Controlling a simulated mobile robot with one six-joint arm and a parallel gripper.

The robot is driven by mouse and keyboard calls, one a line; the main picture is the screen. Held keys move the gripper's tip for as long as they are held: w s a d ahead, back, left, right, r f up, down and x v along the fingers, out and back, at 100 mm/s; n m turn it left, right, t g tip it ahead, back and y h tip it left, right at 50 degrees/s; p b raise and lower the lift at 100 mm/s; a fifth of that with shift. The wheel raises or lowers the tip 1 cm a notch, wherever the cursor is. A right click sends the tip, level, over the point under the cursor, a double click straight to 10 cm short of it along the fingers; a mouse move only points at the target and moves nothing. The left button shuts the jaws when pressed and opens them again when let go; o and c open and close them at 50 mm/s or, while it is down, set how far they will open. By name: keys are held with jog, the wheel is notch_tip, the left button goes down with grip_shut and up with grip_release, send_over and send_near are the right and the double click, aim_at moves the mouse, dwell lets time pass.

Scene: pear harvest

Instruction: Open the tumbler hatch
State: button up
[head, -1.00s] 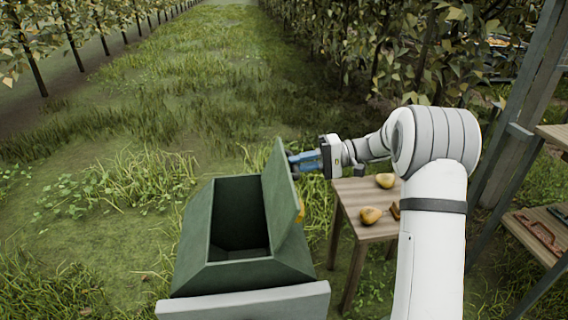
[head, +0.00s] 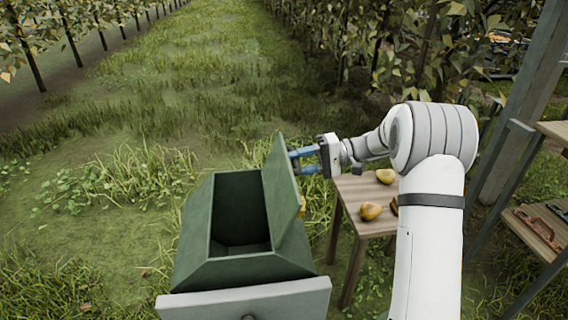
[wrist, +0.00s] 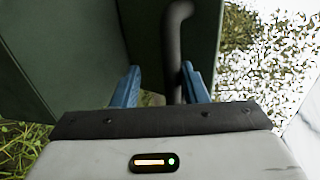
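The green tumbler (head: 200,272) stands in the lower middle of the head view, its dark opening uncovered. Its hatch (head: 284,190) stands raised, tilted, along the right side of the opening. In the wrist view the hatch panel (wrist: 205,35) carries a dark bar handle (wrist: 174,50). My gripper (head: 296,163) is at the outer, right side of the hatch near its top. Its blue fingers are spread apart; in the wrist view the handle shows between the fingers (wrist: 161,78), closer to the right one. Whether a finger touches it I cannot tell.
A small wooden table (head: 352,190) with yellow pears (head: 371,211) stands right of the tumbler, below my arm. A shelf (head: 545,232) with tools is at the far right. Open grass lies to the left.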

jog(key=shift+r, duration=0.1)
jog(key=p+v, duration=0.1)
jog(key=v, duration=0.7)
dwell(0.4)
jog(key=s+a+r+h+p, duration=0.2)
jog(key=s+r+h+p, duration=0.2)
jog(key=s+r+p, duration=0.25)
jog(key=s+d+r+t+h+p, duration=0.2)
jog(key=s+r+h+p, duration=0.2)
jog(key=s, duration=0.4)
jog(key=s+d+r+m+t+h+p, duration=0.1)
jog(key=s+d+r+h+p, duration=0.2)
jog(key=s, duration=0.5)
jog(key=s+d+r+m+t+h+p, duration=0.1)
jog(key=s+d+r+t+h+p, duration=0.1)
jog(key=s, duration=0.6)
notch_tip(320, 180, up, 3)
jog(key=d+h+p, duration=0.1)
jog(key=h+p, duration=0.2)
jog(key=p, duration=0.1)
jog(key=shift+s+f+t+p, duration=0.2)
jog(key=shift+s+t+p, duration=0.1)
jog(key=shift+p, duration=0.1)
